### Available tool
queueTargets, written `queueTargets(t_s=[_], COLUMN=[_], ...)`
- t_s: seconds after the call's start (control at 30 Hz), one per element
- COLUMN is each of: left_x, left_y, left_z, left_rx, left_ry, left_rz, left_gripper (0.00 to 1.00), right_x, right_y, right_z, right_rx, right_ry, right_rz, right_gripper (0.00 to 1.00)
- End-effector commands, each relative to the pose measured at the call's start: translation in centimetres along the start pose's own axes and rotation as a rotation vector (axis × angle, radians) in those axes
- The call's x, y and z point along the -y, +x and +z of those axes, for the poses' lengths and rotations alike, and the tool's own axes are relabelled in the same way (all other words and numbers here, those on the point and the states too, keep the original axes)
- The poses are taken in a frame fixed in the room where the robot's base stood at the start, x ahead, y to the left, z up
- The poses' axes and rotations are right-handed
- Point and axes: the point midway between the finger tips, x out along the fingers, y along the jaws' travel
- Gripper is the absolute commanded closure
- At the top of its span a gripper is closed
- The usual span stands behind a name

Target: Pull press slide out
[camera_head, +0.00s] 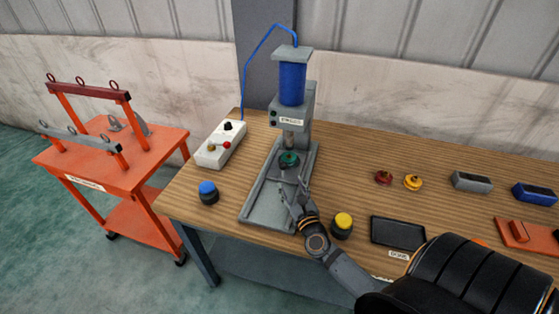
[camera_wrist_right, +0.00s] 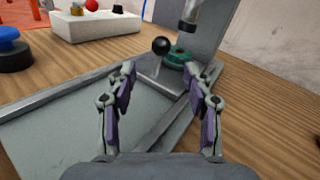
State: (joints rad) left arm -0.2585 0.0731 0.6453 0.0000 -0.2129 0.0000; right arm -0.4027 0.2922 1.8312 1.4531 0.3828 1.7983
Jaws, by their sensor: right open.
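The press (camera_head: 292,85) stands on the table with a blue cylinder on top and a grey base (camera_head: 262,204) toward me. A green round part (camera_head: 288,159) sits under the ram; it also shows in the right wrist view (camera_wrist_right: 178,57). In that view the press slide (camera_wrist_right: 158,68) is a grey plate under the green part, with a black ball knob (camera_wrist_right: 161,45) at its near end. My right gripper (camera_head: 287,190) is open and empty over the base, in front of the slide. The knob appears between its fingers but beyond them, apparently untouched. My left gripper is not in view.
A white control box (camera_head: 220,144) and a blue button (camera_head: 208,192) stand left of the press. A yellow button (camera_head: 342,225) stands close beside my right gripper. A dark tray (camera_head: 398,231) and small parts lie right. An orange cart (camera_head: 110,160) stands left of the table.

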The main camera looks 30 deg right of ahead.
Motion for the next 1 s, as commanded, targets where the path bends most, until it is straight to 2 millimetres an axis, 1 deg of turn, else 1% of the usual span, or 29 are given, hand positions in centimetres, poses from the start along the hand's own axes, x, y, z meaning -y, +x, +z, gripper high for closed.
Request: queueTargets(t_s=[0.03, 0.07, 0.1, 0.2, 0.23, 0.27, 0.33, 0.37, 0.4, 0.5, 0.57, 0.67, 0.87, 0.9, 1.0], left_x=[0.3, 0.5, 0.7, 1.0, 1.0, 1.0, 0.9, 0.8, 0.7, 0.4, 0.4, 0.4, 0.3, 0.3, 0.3], left_y=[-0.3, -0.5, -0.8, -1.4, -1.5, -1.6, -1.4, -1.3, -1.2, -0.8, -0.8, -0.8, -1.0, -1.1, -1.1], left_z=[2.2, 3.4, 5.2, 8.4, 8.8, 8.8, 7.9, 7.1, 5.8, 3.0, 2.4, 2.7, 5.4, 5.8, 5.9], left_rx=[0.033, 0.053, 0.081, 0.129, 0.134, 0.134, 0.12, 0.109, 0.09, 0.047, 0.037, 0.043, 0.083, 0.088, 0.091], left_ry=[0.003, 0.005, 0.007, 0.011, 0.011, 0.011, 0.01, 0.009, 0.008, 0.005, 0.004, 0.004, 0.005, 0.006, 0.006], left_rz=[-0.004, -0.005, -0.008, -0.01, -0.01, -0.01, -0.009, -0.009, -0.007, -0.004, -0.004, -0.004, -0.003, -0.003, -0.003], left_gripper=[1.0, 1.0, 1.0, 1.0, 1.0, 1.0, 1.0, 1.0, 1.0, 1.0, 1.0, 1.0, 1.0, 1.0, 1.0], right_x=[0.0, 0.0, 0.0, 0.0, 0.0, 0.0, 0.0, 0.0, -0.1, -0.1, -0.1, -0.1, -0.1, -0.1, -0.1], right_y=[0.6, 1.0, 1.7, 3.9, 4.6, 5.3, 6.7, 7.3, 8.0, 9.2, 9.8, 10.2, 10.2, 10.2, 10.2], right_z=[0.1, 0.2, 0.3, 0.3, 0.3, 0.4, 0.2, 0.2, 0.3, 0.1, 0.1, 0.1, 0.1, 0.1, 0.1], right_rx=[0.001, 0.002, 0.003, 0.004, 0.003, 0.004, 0.003, 0.003, 0.003, 0.002, 0.002, 0.001, 0.001, 0.001, 0.001], right_ry=[-0.001, -0.001, -0.002, -0.003, -0.003, -0.003, -0.002, -0.002, -0.002, -0.004, -0.003, -0.003, -0.003, -0.003, -0.004], right_rz=[0.0, 0.0, 0.0, 0.0, 0.0, 0.0, 0.0, 0.0, 0.001, 0.001, 0.001, 0.002, 0.003, 0.003, 0.003], right_gripper=[0.48, 0.48, 0.48, 0.48, 0.48, 0.48, 0.48, 0.48, 0.48, 0.48, 0.48, 0.48, 0.48, 0.5, 0.63])
